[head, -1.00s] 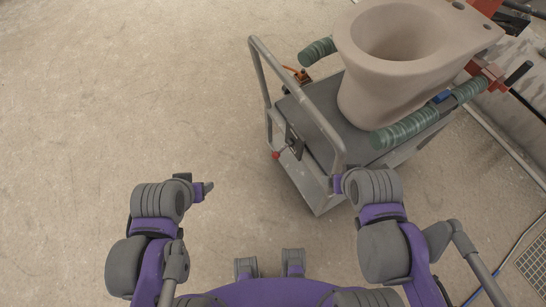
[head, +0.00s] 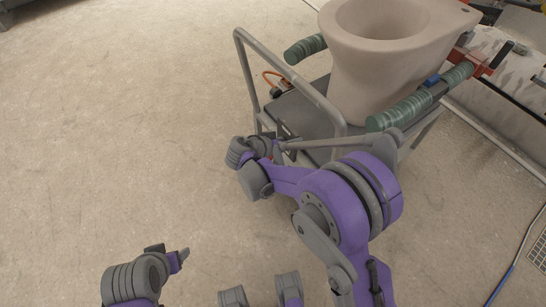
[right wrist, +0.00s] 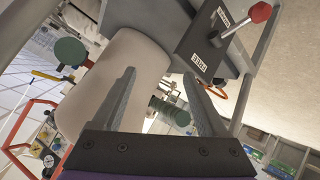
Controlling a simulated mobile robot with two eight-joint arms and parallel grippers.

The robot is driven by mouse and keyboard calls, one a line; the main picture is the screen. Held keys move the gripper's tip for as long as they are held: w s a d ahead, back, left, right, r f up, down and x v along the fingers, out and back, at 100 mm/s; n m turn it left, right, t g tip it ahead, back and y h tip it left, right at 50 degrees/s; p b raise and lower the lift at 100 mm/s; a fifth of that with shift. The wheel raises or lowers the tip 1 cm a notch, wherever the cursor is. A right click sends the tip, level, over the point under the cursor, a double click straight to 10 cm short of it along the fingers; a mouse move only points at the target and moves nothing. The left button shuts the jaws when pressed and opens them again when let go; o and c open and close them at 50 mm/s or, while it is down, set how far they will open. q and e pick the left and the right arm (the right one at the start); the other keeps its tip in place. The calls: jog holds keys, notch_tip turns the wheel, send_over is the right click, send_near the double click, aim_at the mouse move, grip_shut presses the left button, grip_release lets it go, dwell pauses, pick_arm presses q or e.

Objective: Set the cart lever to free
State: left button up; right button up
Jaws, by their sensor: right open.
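The cart lever, with a red knob (right wrist: 260,12), sticks out from a dark plate (right wrist: 208,42) on the cart in the right wrist view. Two white labels are on the plate; the lower one seems to read FREE. I cannot tell which label the lever is set to. My right gripper (right wrist: 160,75) is open and empty, with the lever beyond and to the right of its fingers, apart from them. In the head view my right wrist hides the lever. My left gripper (head: 182,258) is low at the left, away from the cart; its jaw state is unclear.
The grey cart's handle rail (head: 290,78) rises near my right arm. A large beige ceramic bowl (head: 350,75) stands on the cart, with green-wrapped bars (head: 400,112) beside it. The floor (head: 120,130) at the left is clear.

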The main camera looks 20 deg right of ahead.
jog(key=w+a+f+m+t+h+b, duration=0.25)
jog(key=a+f+b, duration=0.2)
jog(key=f, duration=0.65)
jog(key=w+a+f+m+t+h+b, duration=0.25)
jog(key=a+f, duration=0.35)
jog(key=f, duration=0.5)
pick_arm(q)
notch_tip(320, 180, down, 11)
jog(key=b, duration=0.1)
jog(key=shift+w, duration=0.4)
pick_arm(e)
jog(key=x, duration=1.1)
jog(key=shift+s+d+r+n+g, duration=0.2)
jog(key=shift+s+d+n+g, duration=0.1)
jog(key=shift+g, duration=0.1)
pick_arm(q)
jog(key=shift+r, duration=0.1)
pick_arm(e)
grip_shut()
